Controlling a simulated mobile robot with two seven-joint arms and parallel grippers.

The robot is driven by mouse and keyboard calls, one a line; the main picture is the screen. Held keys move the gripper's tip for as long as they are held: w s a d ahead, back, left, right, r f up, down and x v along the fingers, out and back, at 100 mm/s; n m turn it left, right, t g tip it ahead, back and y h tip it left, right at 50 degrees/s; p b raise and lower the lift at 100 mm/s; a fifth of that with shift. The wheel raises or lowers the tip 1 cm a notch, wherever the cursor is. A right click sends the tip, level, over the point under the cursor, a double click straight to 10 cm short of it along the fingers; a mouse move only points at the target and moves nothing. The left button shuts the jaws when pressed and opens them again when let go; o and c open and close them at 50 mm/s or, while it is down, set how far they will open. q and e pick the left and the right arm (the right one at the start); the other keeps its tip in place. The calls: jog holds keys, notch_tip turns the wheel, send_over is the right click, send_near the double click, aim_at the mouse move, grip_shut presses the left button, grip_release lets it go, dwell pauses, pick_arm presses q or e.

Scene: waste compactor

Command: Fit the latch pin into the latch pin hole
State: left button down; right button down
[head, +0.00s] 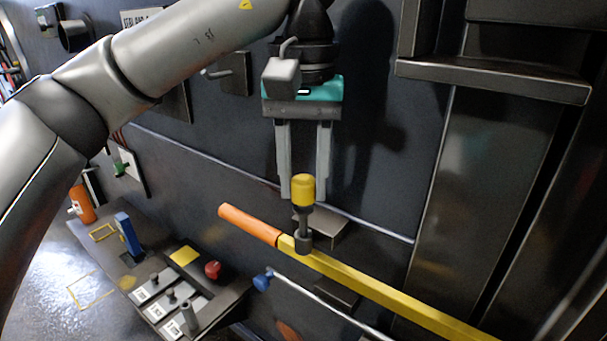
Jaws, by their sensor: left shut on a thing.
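The latch pin (303,190) has a yellow knob and a dark grey shaft, and stands upright near the middle of the head view. My left gripper (303,193) comes down from above, its two grey fingers on either side of the yellow knob and shut on it. The shaft's lower end is at a dark grey collar (304,243) beside the yellow bar. The latch pin hole itself is hidden, and I cannot tell whether the tip is inside the collar or just in front of it. My right gripper is not in view.
The yellow bar (390,294) with an orange grip (250,226) runs down to the right below the pin. A thin rod with a blue knob (262,281) lies below it. A control panel (180,295) with a red button (212,269) stands lower left. A dark wall is close behind.

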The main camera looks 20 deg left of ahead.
aim_at(303, 208)
pick_arm(q)
jog(key=shift+f+b, duration=1.6)
jog(key=shift+f, duration=0.7)
jog(key=shift+c, duration=2.1)
grip_release()
jog(key=shift+c, duration=0.2)
jog(key=shift+r, duration=0.1)
jog(key=shift+c, duration=0.2)
notch_tip(303, 208, up, 3)
jog(key=shift+f+p, duration=0.2)
jog(key=shift+p, duration=0.85)
notch_tip(303, 208, up, 5)
jog(key=p, duration=0.4)
jog(key=shift+f, duration=0.3)
